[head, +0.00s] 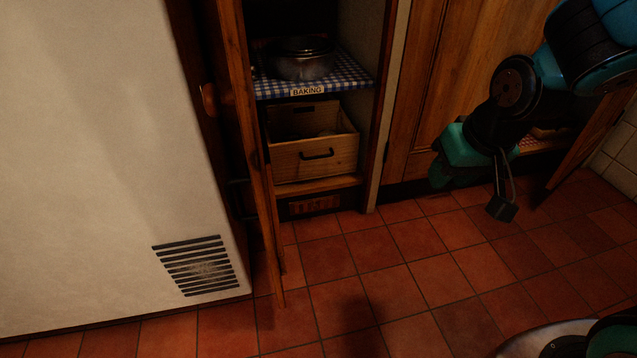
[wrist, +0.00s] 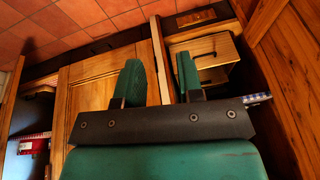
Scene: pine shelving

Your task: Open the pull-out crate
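The pull-out crate (head: 338,159) is a light wooden box with a dark handle (head: 317,154) on its front. It sits on the low shelf inside the open cupboard, under the shelf labelled BAKING. In the wrist view the crate (wrist: 213,77) shows behind and right of the fingers, its handle (wrist: 206,55) visible and its side partly hidden by a finger. My gripper (wrist: 158,78) has two green fingers spread apart with nothing between them. In the head view it is to the right of the crate, in front of a closed wooden door and clear of the handle.
A wooden door (head: 250,150) stands open at the crate's left, beside a white appliance (head: 90,150). A metal pan (head: 300,58) sits on the checked shelf cloth (head: 352,75) above. Another door (head: 597,140) stands open at right. The tiled floor (head: 390,270) before the cupboard is clear.

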